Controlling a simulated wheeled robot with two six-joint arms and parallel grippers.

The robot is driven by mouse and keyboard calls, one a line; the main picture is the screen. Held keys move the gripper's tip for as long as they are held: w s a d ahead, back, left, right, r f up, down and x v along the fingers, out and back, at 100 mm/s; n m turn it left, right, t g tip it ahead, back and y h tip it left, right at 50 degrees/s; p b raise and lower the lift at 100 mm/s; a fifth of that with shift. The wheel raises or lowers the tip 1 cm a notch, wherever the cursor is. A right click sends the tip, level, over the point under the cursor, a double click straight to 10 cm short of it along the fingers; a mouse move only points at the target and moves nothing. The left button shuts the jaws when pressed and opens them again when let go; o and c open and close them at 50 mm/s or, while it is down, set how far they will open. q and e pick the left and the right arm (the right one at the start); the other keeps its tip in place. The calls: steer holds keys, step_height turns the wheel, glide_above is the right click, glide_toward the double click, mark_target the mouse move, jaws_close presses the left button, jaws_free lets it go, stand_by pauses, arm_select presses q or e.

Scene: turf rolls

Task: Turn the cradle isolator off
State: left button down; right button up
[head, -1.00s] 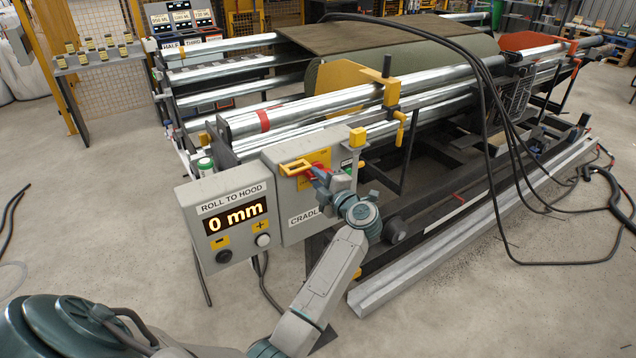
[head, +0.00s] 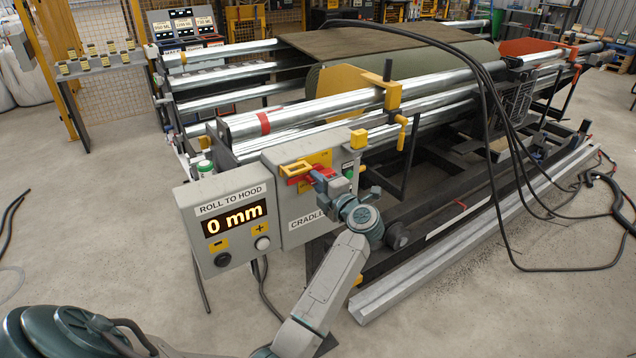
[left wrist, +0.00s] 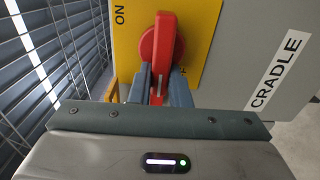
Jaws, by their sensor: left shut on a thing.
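The cradle isolator is a red rotary handle (left wrist: 162,50) on a yellow plate (left wrist: 192,25) marked ON, on a grey box labelled CRADLE. In the head view the grey box (head: 295,215) stands at the near end of the machine, with the yellow plate (head: 322,159) on its face. My left gripper (left wrist: 158,85) is shut on the red handle, one finger on each side of its grip. In the head view my left gripper (head: 318,180) partly covers the handle. A second marking on the plate is mostly hidden behind the fingers. My right gripper is not in view.
A ROLL TO HOOD display box (head: 230,222) reading 0 mm stands just left of the isolator box. Long metal rollers (head: 310,108) and a turf roll (head: 400,70) lie behind. Black cables (head: 500,130) hang at the right. The floor in front is open.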

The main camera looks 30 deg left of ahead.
arm_select(q)
steer(key=c, duration=1.4)
jaws_free()
steer(key=shift+f, duration=0.1)
steer(key=shift+o, duration=0.2)
steer(key=shift+d, duration=0.1)
steer(key=p+v, duration=0.1)
steer(key=v, duration=0.9)
steer(key=shift+s+d+p, duration=0.15)
steer(key=shift+d+p, duration=0.15)
steer(key=shift+d, duration=0.05)
